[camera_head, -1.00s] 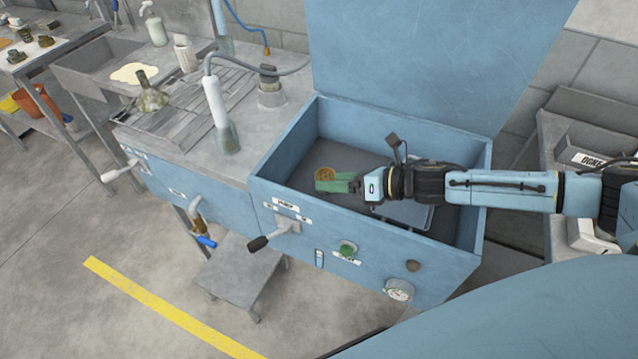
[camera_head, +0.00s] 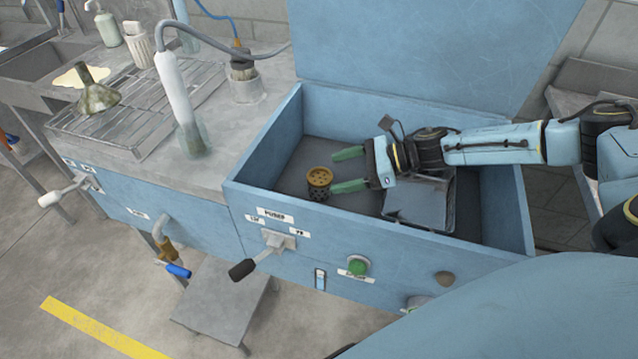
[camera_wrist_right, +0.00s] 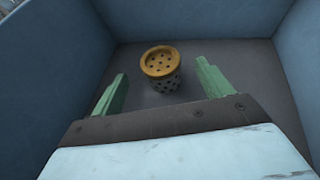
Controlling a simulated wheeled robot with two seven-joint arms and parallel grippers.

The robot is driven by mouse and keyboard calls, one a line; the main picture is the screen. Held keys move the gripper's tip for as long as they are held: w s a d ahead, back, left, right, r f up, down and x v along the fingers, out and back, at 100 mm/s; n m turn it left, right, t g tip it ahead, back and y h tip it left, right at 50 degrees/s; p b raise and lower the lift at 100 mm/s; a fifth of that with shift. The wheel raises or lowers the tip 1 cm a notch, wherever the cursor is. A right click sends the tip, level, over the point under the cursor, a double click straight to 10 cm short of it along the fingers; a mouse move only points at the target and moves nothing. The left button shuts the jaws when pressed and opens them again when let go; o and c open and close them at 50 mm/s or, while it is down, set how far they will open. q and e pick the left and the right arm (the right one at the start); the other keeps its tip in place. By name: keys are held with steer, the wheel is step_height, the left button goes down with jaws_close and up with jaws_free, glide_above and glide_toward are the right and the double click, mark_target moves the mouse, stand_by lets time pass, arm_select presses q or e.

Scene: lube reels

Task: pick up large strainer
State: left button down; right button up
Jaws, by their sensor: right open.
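The strainer (camera_head: 319,183) is a small perforated cylinder with a yellow-brown rim and a dark body. It stands upright on the floor of the open blue basin, near its left front part. My right gripper (camera_head: 349,170) is open with green fingers pointing left toward the strainer. Its fingertips are near the strainer, and nothing is held. In the right wrist view the strainer (camera_wrist_right: 160,68) lies ahead of and between the two spread fingers of the right gripper (camera_wrist_right: 160,85), with gaps on both sides. My left gripper is not in view.
The blue basin (camera_head: 265,150) has high walls and a raised lid (camera_head: 420,60) behind. A grey tray-like piece (camera_head: 418,203) lies under my right gripper. A lever (camera_head: 262,255) sticks out in front. A bottle with a hose (camera_head: 180,95) stands on the counter to the left.

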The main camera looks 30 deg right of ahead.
mark_target(324, 175)
steer(key=shift+w+a+f, duration=0.25)
steer(key=shift+w+a, duration=0.15)
steer(key=shift+a, duration=0.1)
steer(key=shift+w+a+f, duration=0.25)
steer(key=shift+a, duration=0.15)
steer(key=x, duration=0.3)
steer(key=shift+w+a+f, duration=0.15)
steer(key=shift+a+f, duration=0.05)
steer(key=shift+a, duration=0.05)
steer(key=shift+w+a+f, duration=0.25)
steer(key=shift+w+a, duration=0.05)
steer(key=shift+a, duration=0.15)
steer(key=shift+c, duration=0.6)
steer(key=c, duration=0.5)
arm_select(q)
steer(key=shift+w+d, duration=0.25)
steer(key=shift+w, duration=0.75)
arm_select(e)
steer(key=c, duration=0.5)
steer(key=shift+r, duration=0.1)
steer(key=shift+c, duration=0.4)
